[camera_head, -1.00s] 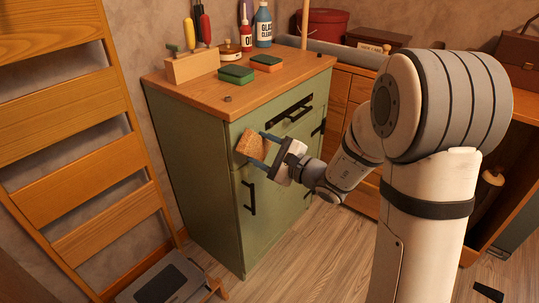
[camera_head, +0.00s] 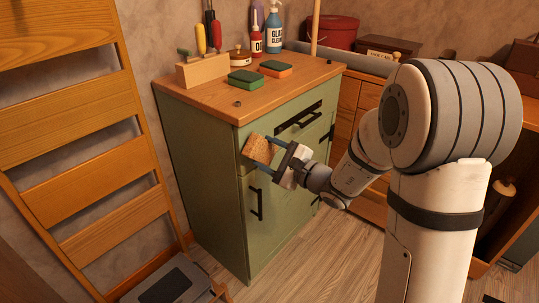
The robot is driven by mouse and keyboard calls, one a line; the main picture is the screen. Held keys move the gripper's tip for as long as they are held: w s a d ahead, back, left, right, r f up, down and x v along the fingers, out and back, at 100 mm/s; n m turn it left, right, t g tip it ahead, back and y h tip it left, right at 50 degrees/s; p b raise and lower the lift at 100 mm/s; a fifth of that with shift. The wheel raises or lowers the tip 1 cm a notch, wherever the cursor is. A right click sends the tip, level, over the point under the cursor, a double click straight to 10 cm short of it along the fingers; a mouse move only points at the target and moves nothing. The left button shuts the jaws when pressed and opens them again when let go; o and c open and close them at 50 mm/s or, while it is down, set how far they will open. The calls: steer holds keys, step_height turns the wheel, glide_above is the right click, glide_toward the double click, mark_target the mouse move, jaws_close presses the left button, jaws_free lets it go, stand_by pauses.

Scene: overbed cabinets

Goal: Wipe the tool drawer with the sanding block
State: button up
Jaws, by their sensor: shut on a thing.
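The sanding block (camera_head: 258,149), brown and grainy, is held between the blue fingers of my gripper (camera_head: 266,153). My gripper is shut on it. The block is at the left end of the green tool drawer (camera_head: 284,108), below and left of its black bar handle (camera_head: 298,117). The drawer is the top one in a green cabinet and looks closed. I cannot tell whether the block touches the drawer front. The block and fingers hide part of the front's lower left.
The cabinet's wooden top (camera_head: 290,92) holds two sponges (camera_head: 246,77), a wooden tool holder (camera_head: 203,70) and bottles. A wooden ladder (camera_head: 85,130) leans at the left. A black door handle (camera_head: 256,202) sticks out below the block. Floor in front looks clear.

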mark_target(273, 145)
steer(key=shift+x, duration=0.8)
steer(key=shift+d, duration=0.1)
steer(key=shift+w+d+b, duration=0.5)
steer(key=shift+w+d, duration=0.6)
steer(key=shift+w, duration=0.25)
steer(key=shift+w+d+b, duration=0.1)
steer(key=shift+w+b, duration=0.15)
steer(key=shift+b, duration=0.15)
steer(key=shift+s+r, duration=0.1)
steer(key=shift+c, duration=0.3)
steer(key=shift+s+a+b, duration=0.9)
steer(key=shift+s+a, duration=0.35)
steer(key=shift+s, duration=0.3)
steer(key=b+v, duration=0.1)
steer(key=v, duration=0.5)
